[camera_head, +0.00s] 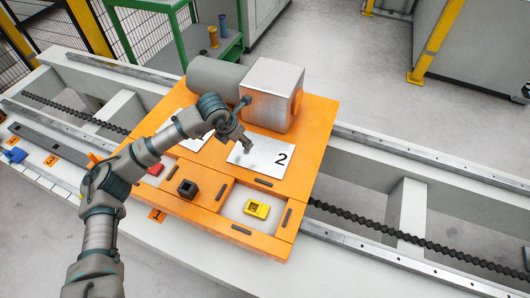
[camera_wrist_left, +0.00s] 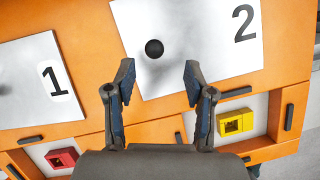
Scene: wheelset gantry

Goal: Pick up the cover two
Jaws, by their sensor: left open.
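Cover two is a flat white plate marked "2" (camera_head: 272,160), lying on the orange table (camera_head: 318,135); it also shows in the left wrist view (camera_wrist_left: 215,65). A round black knob (camera_wrist_left: 154,48) stands on it. My left gripper (camera_head: 246,147) is over the plate's left part. In the left wrist view my left gripper (camera_wrist_left: 158,78) is open and empty, its fingers spread, with the knob visible beyond and between the tips. I cannot tell how far above the plate it is. My right gripper is not in view.
Cover one (camera_wrist_left: 35,80), a white plate marked "1", lies to the left. Recesses along the table's front hold a yellow block (camera_head: 257,209) and a red block (camera_wrist_left: 62,157). A grey motor-like housing (camera_head: 270,95) stands behind cover two.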

